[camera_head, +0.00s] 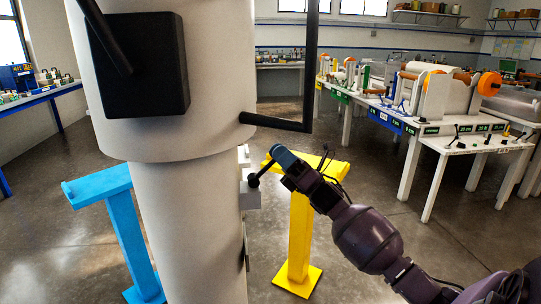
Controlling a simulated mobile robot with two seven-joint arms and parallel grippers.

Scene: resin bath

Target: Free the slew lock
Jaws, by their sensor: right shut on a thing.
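A large white column (187,230) stands close in front of me, with a wider white drum above it. A small light grey block (249,196) sits on the column's right side, and a short black lever (262,172) rises from it, tilted up to the right. I take this to be the slew lock. My right gripper (279,158) comes in from the lower right and is shut on the lever's upper end. The blue piece at its tip hides that end. My left gripper is not in view.
A black box (140,62) and a bent black bar (277,122) stick out from the drum above my gripper. A yellow stand (299,235) is behind my right arm, a blue stand (128,230) left of the column. White benches (440,142) stand back right. Open floor lies between.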

